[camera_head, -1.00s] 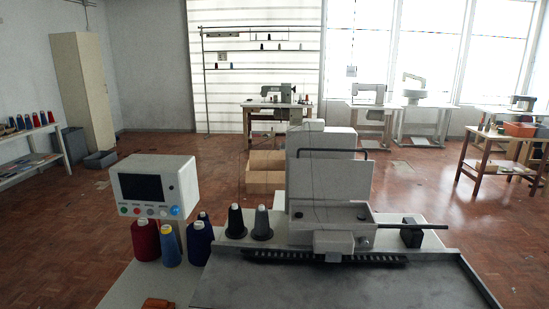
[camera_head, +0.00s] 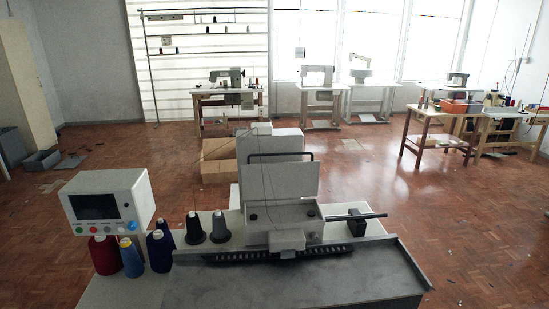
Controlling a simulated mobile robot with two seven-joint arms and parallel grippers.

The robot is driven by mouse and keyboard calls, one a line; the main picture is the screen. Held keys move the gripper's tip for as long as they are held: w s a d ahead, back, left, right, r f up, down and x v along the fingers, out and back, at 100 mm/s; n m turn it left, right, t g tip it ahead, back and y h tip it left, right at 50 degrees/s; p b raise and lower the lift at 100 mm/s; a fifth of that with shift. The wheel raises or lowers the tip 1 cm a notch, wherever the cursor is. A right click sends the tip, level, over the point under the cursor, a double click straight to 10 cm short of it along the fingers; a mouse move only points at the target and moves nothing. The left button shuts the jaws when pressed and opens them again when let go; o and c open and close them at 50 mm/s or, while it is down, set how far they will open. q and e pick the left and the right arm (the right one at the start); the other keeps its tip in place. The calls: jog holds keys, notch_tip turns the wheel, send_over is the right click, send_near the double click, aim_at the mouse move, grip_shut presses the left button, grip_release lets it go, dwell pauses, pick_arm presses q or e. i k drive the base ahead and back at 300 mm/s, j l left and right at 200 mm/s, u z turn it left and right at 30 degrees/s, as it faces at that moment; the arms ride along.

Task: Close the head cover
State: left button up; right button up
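The buttonhole machine stands at the centre of the head view, behind a grey metal work plate (camera_head: 300,282). Its head cover (camera_head: 276,180) is a light grey panel standing raised at the back of the open machine head (camera_head: 285,222). A dark bar handle (camera_head: 281,155) runs along the upper part of the cover. The inside of the head is partly visible, with dark round parts at its corners. Neither of my grippers shows in the view.
A control box with a screen (camera_head: 107,205) stands at the left, with red, blue and navy thread cones (camera_head: 131,256) before it. Two dark grey cones (camera_head: 220,227) stand beside the head. A dark rod (camera_head: 356,216) sticks out right. Open floor lies to the right.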

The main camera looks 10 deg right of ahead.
aim_at(291, 180)
jog(key=i+l+u, duration=0.2)
jog(key=u, duration=0.2)
jog(key=i+l+u, duration=0.2)
jog(key=u, duration=0.2)
